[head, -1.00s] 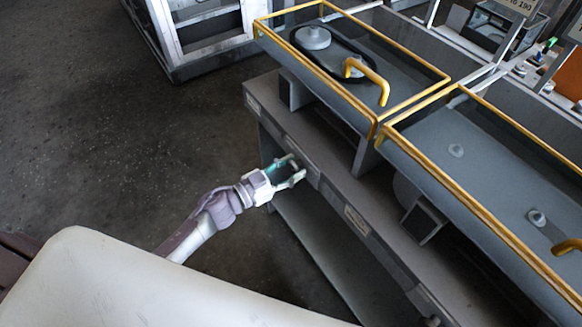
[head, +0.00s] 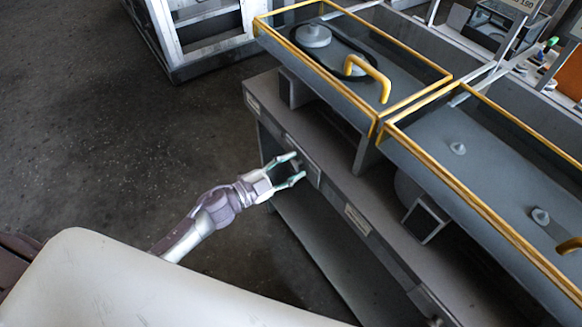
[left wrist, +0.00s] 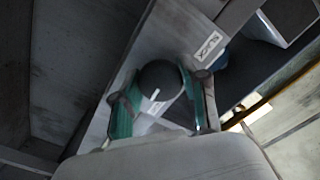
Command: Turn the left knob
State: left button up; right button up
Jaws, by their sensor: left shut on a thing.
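The left knob (left wrist: 160,84) is a dark round knob with a white pointer mark, on the grey front panel of the bench. It shows in the left wrist view between the two green-padded fingers of my left gripper (left wrist: 163,108). In the head view my left gripper (head: 299,167) is at the front panel by a light plate (head: 313,173), its fingers on either side of the knob's place. The gripper is shut on the knob. The knob itself is hard to make out in the head view. My right gripper is not in view.
The grey bench (head: 345,182) carries yellow-framed glass covers (head: 452,80) with yellow handles (head: 372,73). A labelled strip (head: 357,220) is on its front edge. A pale frame cabinet (head: 205,30) stands at the back left. The floor left of the bench is clear.

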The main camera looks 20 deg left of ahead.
pick_arm(q)
jog(key=m+b, duration=0.1)
jog(key=m, duration=0.3)
jog(key=shift+m, duration=0.4)
dwell(0.4)
jog(key=o, duration=1.1)
jog(key=shift+o, duration=0.2)
jog(key=v, duration=1.2)
jog(key=shift+a, duration=0.1)
